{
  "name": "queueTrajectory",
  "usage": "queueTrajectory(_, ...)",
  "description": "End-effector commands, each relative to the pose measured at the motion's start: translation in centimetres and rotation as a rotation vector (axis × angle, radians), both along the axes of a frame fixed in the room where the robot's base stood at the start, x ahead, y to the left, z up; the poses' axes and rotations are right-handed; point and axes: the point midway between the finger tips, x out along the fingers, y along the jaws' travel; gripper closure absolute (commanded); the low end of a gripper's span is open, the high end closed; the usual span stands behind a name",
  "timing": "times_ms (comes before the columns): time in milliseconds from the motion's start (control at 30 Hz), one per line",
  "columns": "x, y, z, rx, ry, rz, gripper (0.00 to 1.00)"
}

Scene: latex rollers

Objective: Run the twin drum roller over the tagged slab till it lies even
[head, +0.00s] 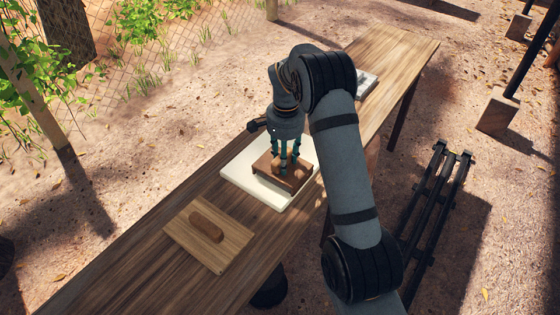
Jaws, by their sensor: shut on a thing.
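My gripper (284,163) points down over a brown wooden block (291,183) and is shut on it; the fingers hide the part they grip. The block lies over a white slab or shallow tray (243,173) on the table. I cannot tell whether block and white surface touch. No tag can be made out on the white piece. A grey piece (368,83) lies farther along the table, partly hidden by my arm; I cannot tell whether it is the twin drum roller.
A flat wooden board with a rounded handle (206,227) lies on the near left of the long wooden table (125,268). The tabletop beyond the grey piece is clear. A dark rail frame (437,200) stands on the ground to the right.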

Motion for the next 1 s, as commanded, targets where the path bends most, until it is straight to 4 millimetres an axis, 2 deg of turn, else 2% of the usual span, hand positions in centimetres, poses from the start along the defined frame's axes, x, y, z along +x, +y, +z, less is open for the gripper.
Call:
queueTrajectory(100, 0.6, -0.8, -0.1, -0.003, 0.009, -0.002, 0.88)
queueTrajectory(367, 1.3, -1.5, -0.1, -0.003, 0.010, -0.002, 0.88)
queueTrajectory(700, 3.8, -3.4, 0.3, -0.002, 0.009, -0.003, 0.88)
queueTrajectory(1000, 5.0, -4.4, 0.3, -0.002, 0.007, -0.004, 0.88)
